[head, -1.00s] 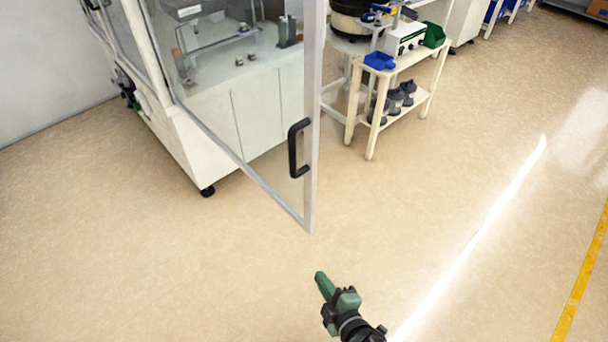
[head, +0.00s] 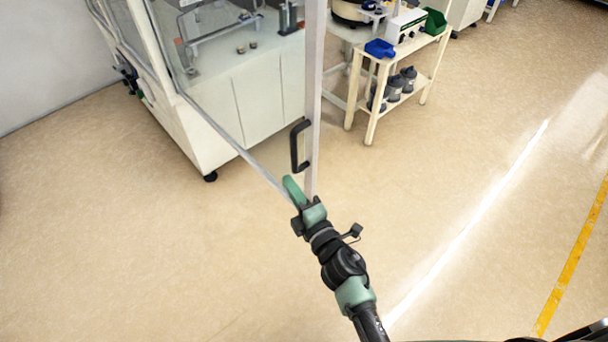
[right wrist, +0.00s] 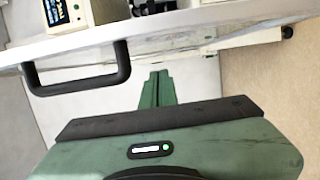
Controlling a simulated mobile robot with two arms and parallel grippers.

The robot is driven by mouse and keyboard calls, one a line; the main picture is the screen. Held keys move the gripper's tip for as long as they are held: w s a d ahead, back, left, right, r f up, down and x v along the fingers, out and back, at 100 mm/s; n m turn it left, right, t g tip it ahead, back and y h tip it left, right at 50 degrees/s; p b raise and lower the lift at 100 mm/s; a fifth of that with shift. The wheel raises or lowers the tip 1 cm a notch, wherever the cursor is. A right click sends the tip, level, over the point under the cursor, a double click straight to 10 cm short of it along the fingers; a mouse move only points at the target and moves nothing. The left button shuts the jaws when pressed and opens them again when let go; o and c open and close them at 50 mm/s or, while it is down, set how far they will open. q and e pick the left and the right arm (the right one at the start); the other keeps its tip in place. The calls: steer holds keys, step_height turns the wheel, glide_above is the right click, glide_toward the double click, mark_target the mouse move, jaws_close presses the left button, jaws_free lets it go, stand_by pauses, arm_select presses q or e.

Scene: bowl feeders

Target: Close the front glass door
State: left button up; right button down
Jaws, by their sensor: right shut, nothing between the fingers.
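The front glass door (head: 313,90) stands swung open from the white machine cabinet, its pale frame edge toward me. Its black handle (head: 300,146) is on the free edge. My right gripper (head: 292,188) is shut and empty, close to the lower part of the door frame and just below the handle in the head view. In the right wrist view the shut green fingers (right wrist: 158,88) point toward the door frame (right wrist: 200,22), with the handle (right wrist: 80,80) to their left. I cannot tell whether the fingers touch the door. My left gripper is not in view.
The white machine cabinet (head: 225,110) stands behind the door at the upper left. A cream cart (head: 385,68) with blue and green bins stands to the right of the door. The floor in front and to the right is clear, with a yellow line (head: 572,262) at the far right.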

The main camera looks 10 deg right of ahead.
mark_target(305, 180)
steer(key=shift+w+d+f+p, duration=0.1)
steer(key=shift+w+d, duration=0.2)
steer(key=shift+d, duration=0.25)
steer(key=shift+w+d+r+p, duration=0.15)
steer(key=shift+w+d, duration=0.15)
steer(key=shift+d, duration=0.25)
steer(key=shift+w+d+f+p, duration=0.15)
steer(key=shift+w+d, duration=0.15)
steer(key=shift+d, duration=0.25)
